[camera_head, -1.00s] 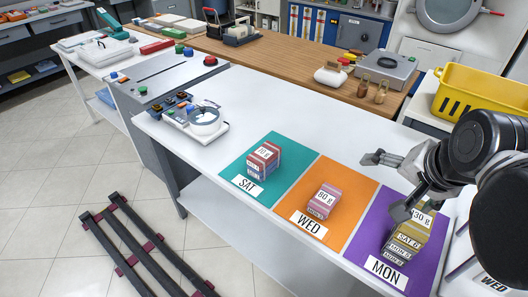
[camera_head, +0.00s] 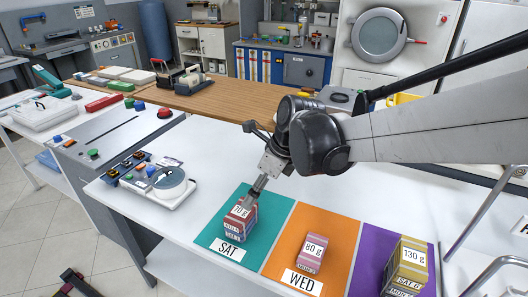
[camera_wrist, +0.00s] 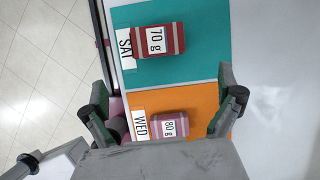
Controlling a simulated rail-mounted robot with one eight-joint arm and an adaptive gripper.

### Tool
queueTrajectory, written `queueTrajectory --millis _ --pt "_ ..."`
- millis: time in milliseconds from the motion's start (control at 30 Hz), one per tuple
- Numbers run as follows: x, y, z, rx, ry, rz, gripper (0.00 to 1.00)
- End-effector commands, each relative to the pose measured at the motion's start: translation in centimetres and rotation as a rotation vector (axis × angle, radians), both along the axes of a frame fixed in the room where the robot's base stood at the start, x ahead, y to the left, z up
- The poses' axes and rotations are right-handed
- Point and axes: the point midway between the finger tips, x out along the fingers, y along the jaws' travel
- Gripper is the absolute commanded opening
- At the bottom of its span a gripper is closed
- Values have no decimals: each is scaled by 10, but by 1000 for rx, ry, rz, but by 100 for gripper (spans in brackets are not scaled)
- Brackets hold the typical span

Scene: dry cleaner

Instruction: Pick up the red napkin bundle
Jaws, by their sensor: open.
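The red napkin bundle (camera_head: 240,220) sits on the teal SAT mat (camera_head: 213,224), with a 70 g label on top. In the wrist view the red bundle (camera_wrist: 158,40) lies ahead of the fingers, near the top of the picture. My gripper (camera_head: 258,190) is above and just behind the bundle in the head view, its fingers pointing down toward it. In the wrist view my gripper (camera_wrist: 162,105) has its two fingers wide apart with nothing between the tips. Part of the bundle's upper side is hidden by the fingers in the head view.
A pink 80 g bundle (camera_head: 311,253) sits on the orange WED mat (camera_head: 281,250). A yellow 130 g stack (camera_head: 409,262) stands on the purple MON mat (camera_head: 371,262). A scale (camera_head: 166,186) stands left of the mats. The white counter (camera_head: 215,157) behind is clear.

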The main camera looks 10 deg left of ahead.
Motion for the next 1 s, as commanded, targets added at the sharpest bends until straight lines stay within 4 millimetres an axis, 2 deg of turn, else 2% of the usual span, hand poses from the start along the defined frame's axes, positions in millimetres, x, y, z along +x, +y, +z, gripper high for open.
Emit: queueTrajectory --millis 167,600,867,1000 --pt "3 10 -11 11 27 -37 100" --pt "12 35 -74 9 26 -36 100" --pt "13 41 -87 9 26 -36 100" --pt "15 50 -103 9 26 -35 100"
